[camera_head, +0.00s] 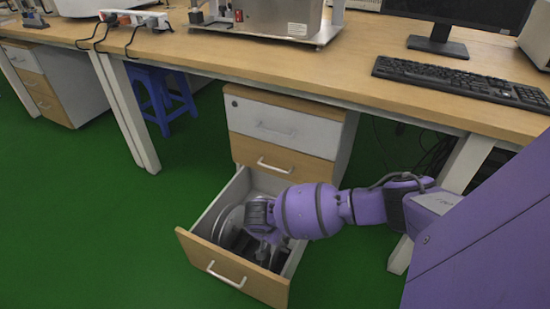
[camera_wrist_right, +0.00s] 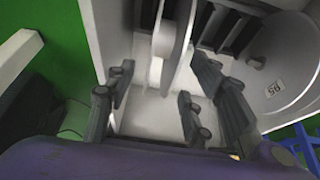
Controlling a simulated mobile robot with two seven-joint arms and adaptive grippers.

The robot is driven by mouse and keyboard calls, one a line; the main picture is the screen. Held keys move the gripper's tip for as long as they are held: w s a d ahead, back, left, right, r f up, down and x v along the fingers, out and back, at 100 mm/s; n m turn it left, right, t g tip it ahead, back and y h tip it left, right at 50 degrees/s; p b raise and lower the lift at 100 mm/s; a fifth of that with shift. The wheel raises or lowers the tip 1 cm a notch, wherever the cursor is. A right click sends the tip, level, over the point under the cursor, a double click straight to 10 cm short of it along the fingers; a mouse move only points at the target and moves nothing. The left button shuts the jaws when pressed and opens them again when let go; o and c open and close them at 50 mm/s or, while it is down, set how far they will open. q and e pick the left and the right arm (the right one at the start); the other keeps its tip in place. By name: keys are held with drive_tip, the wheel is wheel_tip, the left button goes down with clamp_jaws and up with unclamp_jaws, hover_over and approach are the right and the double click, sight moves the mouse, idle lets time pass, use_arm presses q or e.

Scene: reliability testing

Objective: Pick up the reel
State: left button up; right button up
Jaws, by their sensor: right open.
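The reel (camera_head: 228,226) is a pale grey-white spool with round flanges, standing on edge in the left part of the open bottom drawer (camera_head: 225,269). In the right wrist view a large round flange with a small printed label (camera_wrist_right: 287,62) fills the right side. My right gripper (camera_wrist_right: 160,80) is open inside the drawer, its dark fingers spread over a pale panel and the drawer floor. In the head view my purple right arm comes from the right and hides part of the reel and the gripper's fingers. I cannot tell whether the fingers touch the reel. My left gripper is out of view.
The drawer cabinet (camera_head: 278,145) stands under a wooden-topped desk (camera_head: 300,58); its upper drawers are shut. A keyboard (camera_head: 460,82) and monitor are on the desk. A blue stool (camera_head: 160,95) stands left of the cabinet. The green floor left of the drawer is clear.

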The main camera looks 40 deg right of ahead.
drive_tip(key=b+x, duration=0.1)
drive_tip(key=x, duration=0.2)
drive_tip(key=shift+f+b, duration=0.3)
drive_tip(key=shift+r, duration=0.2)
clamp_jaws()
